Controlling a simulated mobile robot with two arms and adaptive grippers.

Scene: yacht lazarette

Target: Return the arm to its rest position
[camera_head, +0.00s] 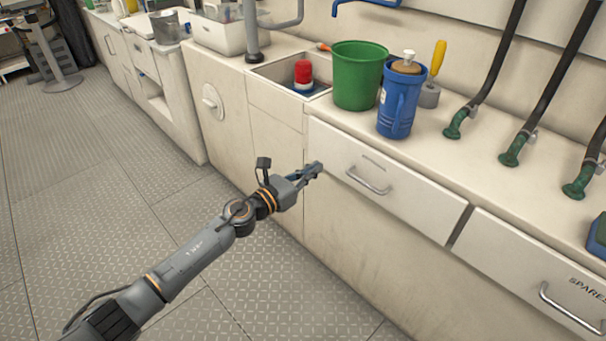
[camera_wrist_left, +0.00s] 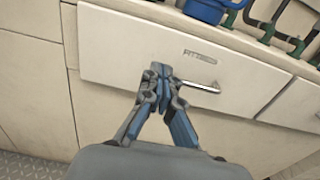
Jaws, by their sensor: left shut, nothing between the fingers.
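My left gripper (camera_head: 316,169) is shut and empty. It is in front of the left end of a white drawer (camera_head: 420,205) with a silver bar handle (camera_head: 368,181). In the left wrist view the closed fingertips (camera_wrist_left: 160,70) are to the left of the handle (camera_wrist_left: 201,87); I cannot tell how far they are from the drawer front. The drawer looks closed. My left arm reaches in from the lower left of the head view. My right gripper is not in view.
The counter above holds a green bucket (camera_head: 357,80), a blue jug (camera_head: 397,103), a red-topped item (camera_head: 303,73) in a sink and several black hoses (camera_head: 486,75). A second drawer marked SPARES (camera_head: 530,265) is at right. The metal floor (camera_head: 110,220) at left is open.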

